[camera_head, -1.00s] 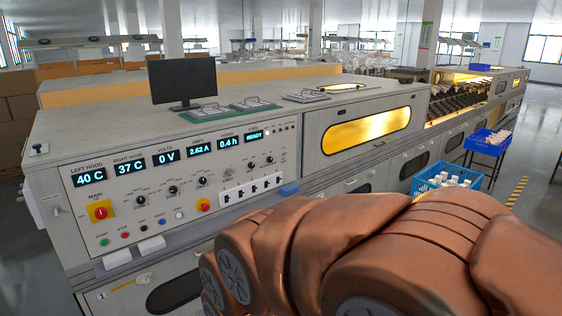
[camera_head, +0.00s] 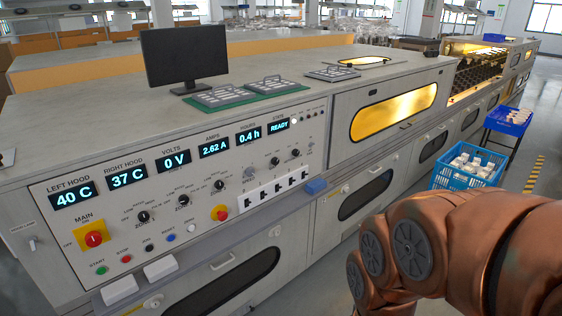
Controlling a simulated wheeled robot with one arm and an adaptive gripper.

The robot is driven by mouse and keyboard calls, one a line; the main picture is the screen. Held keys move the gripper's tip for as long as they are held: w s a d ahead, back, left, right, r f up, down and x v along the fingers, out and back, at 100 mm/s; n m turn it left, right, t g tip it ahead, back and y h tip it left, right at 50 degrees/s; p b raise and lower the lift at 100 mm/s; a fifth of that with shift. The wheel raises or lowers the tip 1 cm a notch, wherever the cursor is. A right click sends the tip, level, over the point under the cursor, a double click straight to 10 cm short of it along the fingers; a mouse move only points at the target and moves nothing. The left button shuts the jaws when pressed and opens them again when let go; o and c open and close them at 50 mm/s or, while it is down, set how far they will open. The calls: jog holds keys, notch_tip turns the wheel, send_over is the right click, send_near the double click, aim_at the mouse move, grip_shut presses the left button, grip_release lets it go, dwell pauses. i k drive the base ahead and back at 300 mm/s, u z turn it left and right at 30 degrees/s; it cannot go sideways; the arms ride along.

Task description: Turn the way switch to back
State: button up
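The control panel (camera_head: 108,212) fills the left front of the long grey machine. It carries a row of small black rotary knobs, among them one at the left (camera_head: 143,216), one in the middle (camera_head: 219,185) and one at the right (camera_head: 274,161). The lettering around them is too small to read, so I cannot tell which is the way switch or where it points. My copper-coloured arm is at the lower right, apart from the panel. My gripper is out of view.
A red main switch (camera_head: 93,238) on yellow, coloured push buttons and lit displays (camera_head: 73,194) share the panel; the state display (camera_head: 279,126) reads READY. White boxes (camera_head: 120,288) jut out below it. A blue crate (camera_head: 467,167) stands right.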

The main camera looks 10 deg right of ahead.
aim_at(275, 160)
jog(key=u, duration=0.5)
jog(key=i, duration=0.95)
jog(key=u, duration=0.05)
